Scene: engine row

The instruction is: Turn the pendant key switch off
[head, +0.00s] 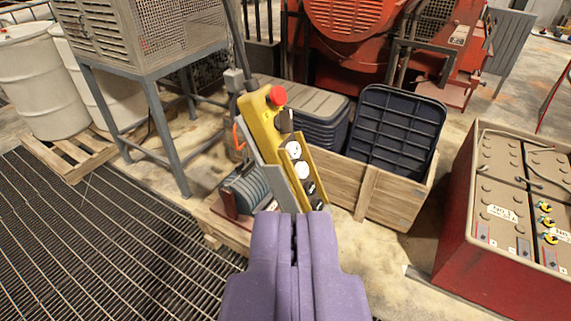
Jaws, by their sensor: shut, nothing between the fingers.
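The yellow pendant (266,133) hangs tilted at the picture's centre from a dark cable. A red mushroom button (277,95) sits at its top. Below it is a black control (284,120), then several white and black round controls down its face. I cannot tell for sure which of these is the key switch, or how it is turned. My purple gripper (294,216) is shut and empty at the bottom centre. Its tips are just below the pendant's lower end in the picture and partly overlap it. I cannot tell whether they touch.
A wooden crate (372,192) with dark plastic bins stands behind the pendant. A red battery box (455,225) is at right. A caged box on a steel stand (160,118) and white drums (40,80) are at left. Floor grating (90,240) lies at lower left.

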